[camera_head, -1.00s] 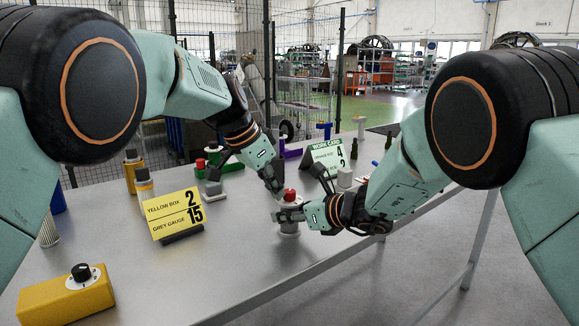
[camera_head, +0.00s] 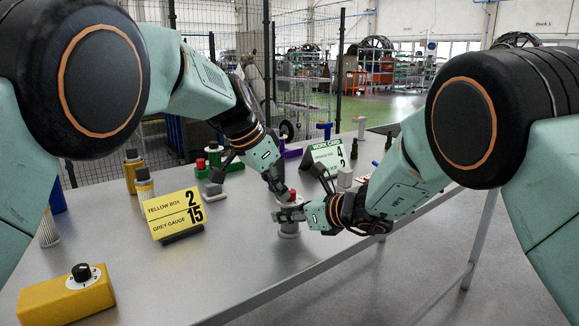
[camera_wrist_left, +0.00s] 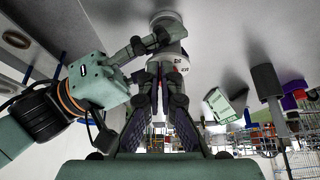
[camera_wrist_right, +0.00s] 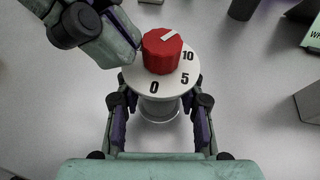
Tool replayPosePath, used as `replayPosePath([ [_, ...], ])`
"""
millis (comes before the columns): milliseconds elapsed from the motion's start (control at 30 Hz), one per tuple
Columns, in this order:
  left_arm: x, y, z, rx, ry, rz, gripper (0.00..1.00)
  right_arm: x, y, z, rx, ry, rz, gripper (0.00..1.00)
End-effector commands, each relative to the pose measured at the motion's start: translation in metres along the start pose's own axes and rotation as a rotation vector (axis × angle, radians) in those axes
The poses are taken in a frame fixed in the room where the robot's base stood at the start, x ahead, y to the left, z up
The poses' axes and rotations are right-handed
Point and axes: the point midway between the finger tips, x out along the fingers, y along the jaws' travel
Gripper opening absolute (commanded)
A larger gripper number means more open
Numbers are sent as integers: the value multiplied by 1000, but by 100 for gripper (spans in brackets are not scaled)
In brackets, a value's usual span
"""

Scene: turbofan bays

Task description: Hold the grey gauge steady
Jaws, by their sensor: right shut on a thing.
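The grey gauge (camera_head: 289,229) stands upright on the table, with a red knob (camera_wrist_right: 161,51) on top. Its pale dial face (camera_wrist_right: 170,78) shows 0, 5 and 10. The knob's white mark points to the upper right, near the 10. My right gripper (camera_wrist_right: 160,105) is shut around the gauge's body below the dial.
A yellow card (camera_head: 174,214) reads "yellow box 2, grey gauge 15". A yellow box (camera_head: 66,298) with a black knob is at the front left. A green work card (camera_head: 326,156) stands behind the gauge. Several bottles and parts line the back. The table's right edge is close.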

Motion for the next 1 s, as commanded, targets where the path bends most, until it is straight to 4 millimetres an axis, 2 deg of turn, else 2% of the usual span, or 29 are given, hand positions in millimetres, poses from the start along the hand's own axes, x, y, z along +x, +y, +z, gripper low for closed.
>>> replayPosePath([
  [400, -6, 3, 4, 1, 4, -1, 0, 1, 2, 0, -5, 0, 5, 0],
  [1000, -55, 2, -22, 1, 3, -1, 0, 0, 0, 0, -2, 0, 1, 0],
])
